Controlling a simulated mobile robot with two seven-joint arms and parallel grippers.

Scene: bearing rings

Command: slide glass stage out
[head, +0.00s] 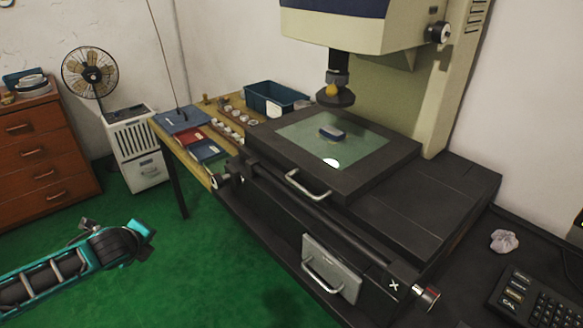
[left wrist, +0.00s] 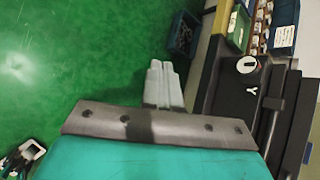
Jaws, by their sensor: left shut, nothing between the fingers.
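The glass stage is a dark square frame (head: 255,130) around a greenish glass plate (head: 358,150), on the bed of the measuring machine. A pale bar handle (head: 307,187) is on its front edge. My left arm (head: 75,265) is low at the left, over the green floor and well apart from the stage. In the left wrist view my left gripper (left wrist: 162,70) has its pale fingers together, empty, with the machine's side (left wrist: 235,110) to their right.
A grey plate with a second handle (head: 323,272) is on the machine's front, below the long rail. A wooden bench (head: 172,145) holds trays, rings and a blue bin (head: 273,97). A keypad (head: 535,300) is at right. Green floor lies open between my arm and the machine.

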